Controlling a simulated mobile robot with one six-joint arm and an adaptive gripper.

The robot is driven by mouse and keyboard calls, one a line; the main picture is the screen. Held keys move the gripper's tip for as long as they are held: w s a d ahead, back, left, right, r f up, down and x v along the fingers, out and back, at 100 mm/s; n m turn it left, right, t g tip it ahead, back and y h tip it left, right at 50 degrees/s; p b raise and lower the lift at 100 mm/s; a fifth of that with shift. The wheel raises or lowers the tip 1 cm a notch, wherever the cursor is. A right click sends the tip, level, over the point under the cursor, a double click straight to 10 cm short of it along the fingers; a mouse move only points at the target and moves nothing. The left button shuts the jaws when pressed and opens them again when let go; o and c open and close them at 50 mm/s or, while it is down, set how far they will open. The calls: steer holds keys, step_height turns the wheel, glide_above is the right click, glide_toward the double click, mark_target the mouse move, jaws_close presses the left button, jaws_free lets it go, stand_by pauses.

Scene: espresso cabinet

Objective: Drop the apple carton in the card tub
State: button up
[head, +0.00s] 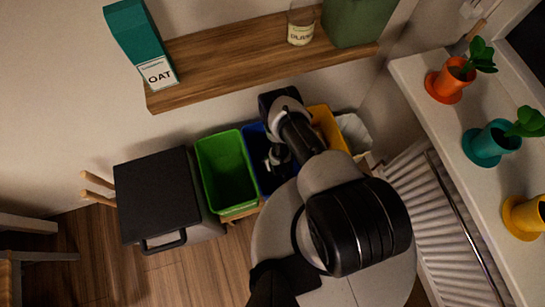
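No apple carton can be made out in the head view. The carton in sight is a teal and white one marked OAT (142,45), at the left end of the wooden shelf. Below the shelf stand a green tub (226,172), a blue tub (259,150) and a yellow tub (329,127) side by side. I see no label telling which one is for card. My gripper (277,158) appears small and dark over the blue tub, partly covered by my arm. Its fingers and anything between them are too small and dark to make out.
The wooden shelf (225,58) also holds a jar (300,24) and a green container (357,18). A black-topped box (157,194) stands left of the tubs. A white bag-like thing (354,132) is right of them. Potted plants line the sill (433,115) above a radiator (440,215).

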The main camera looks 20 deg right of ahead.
steer(key=shift+f, duration=0.1)
steer(key=shift+f, duration=0.5)
steer(key=o, duration=1.1)
steer(key=shift+r, duration=0.15)
steer(key=shift+r, duration=0.3)
steer(key=p+v, duration=0.5)
steer(key=v, duration=0.7)
steer(key=shift+r+p, duration=0.15)
steer(key=shift+p, duration=0.2)
